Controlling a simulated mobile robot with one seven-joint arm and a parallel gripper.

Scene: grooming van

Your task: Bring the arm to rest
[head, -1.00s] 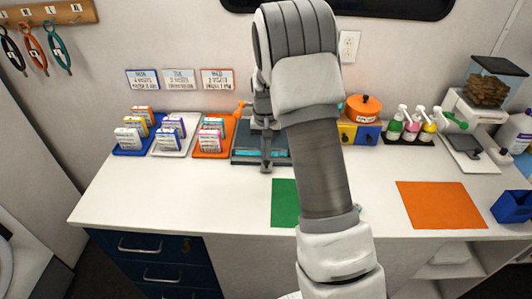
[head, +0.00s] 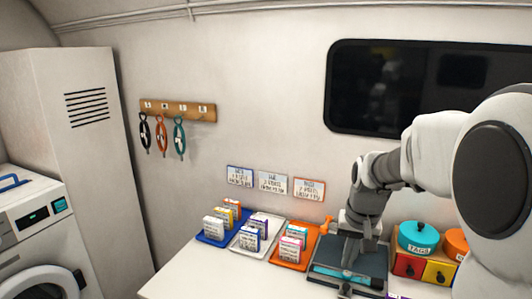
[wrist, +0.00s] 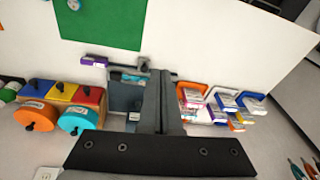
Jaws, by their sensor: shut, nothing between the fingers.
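My gripper (head: 347,262) is shut and empty. In the head view it points down in front of a dark grey tray (head: 376,264) with a teal insert. I cannot tell how high above the tray it is. In the wrist view the closed fingers (wrist: 161,88) run up the middle of the picture and hide part of the tray (wrist: 122,96). My arm comes in from the right side of the head view and covers part of the wall and counter.
Left of the tray stand orange (head: 283,263), white (head: 238,252) and blue (head: 210,241) trays of small boxes. Right are coloured drawers with a teal pot (head: 418,238) and an orange pot (head: 457,244). A green mat (wrist: 101,22) lies on bare white counter. A purple box (wrist: 93,61) lies near the tray.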

